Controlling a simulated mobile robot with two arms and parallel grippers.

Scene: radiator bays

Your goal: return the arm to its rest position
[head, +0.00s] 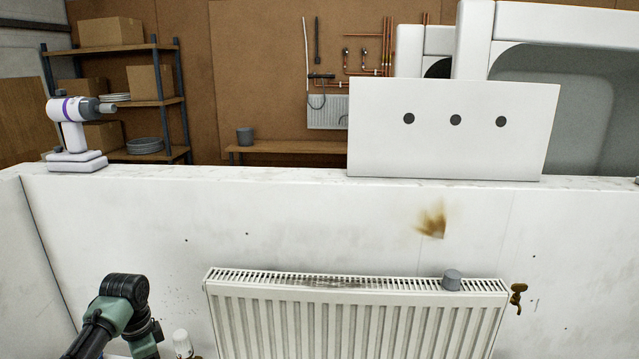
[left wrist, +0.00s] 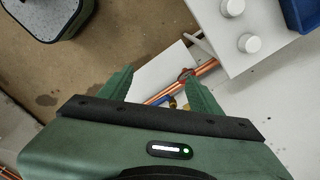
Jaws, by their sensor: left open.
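My left arm (head: 122,305) shows at the lower left in the head view, bent, in front of the white wall and left of the radiator. Its gripper is out of sight there. In the left wrist view my left gripper (left wrist: 160,88) is open, with two green fingers spread apart and nothing held between them. Beyond the fingers lie copper pipes (left wrist: 205,68) with a red and a blue fitting, partly hidden by the fingers. My right arm and gripper are in neither view.
A white radiator (head: 355,322) with a grey cylinder (head: 452,280) on top hangs on the low wall. A drill (head: 76,130) and a holed white panel (head: 450,150) stand on the ledge. A white box with knobs (left wrist: 236,45) and a blue bin (left wrist: 302,14) are near the wrist.

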